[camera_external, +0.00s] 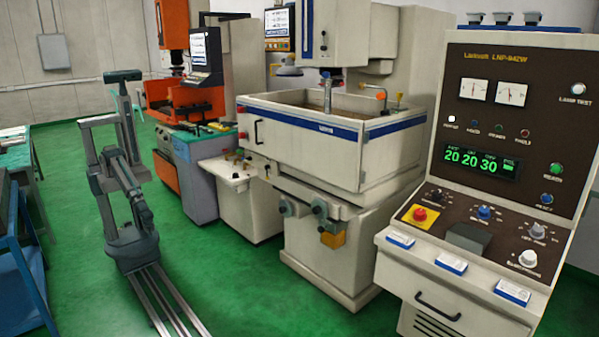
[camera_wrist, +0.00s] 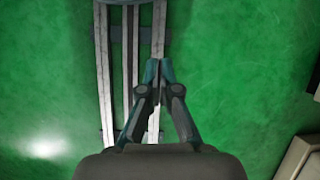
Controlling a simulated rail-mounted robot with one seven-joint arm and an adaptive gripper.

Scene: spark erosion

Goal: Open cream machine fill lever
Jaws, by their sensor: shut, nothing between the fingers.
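The cream machine (camera_external: 318,150) with a blue-striped tank stands in the middle of the external view. On its tank rim are a small orange-tipped lever (camera_external: 380,95) and a yellow fitting (camera_external: 399,98); I cannot tell which is the fill lever. My gripper (camera_wrist: 159,64) points down over the floor rails in the wrist view, its teal fingertips together and nothing between them. My arm stands folded on its rail at the left in the external view, well apart from the cream machine. No lever shows in the wrist view.
A control console (camera_external: 500,140) stands at the right. An orange machine (camera_external: 172,100) stands behind, left of the cream machine. A blue bench (camera_external: 22,265) is at the far left. Green floor (camera_external: 235,275) is clear between my rails (camera_external: 165,300) and the cream machine.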

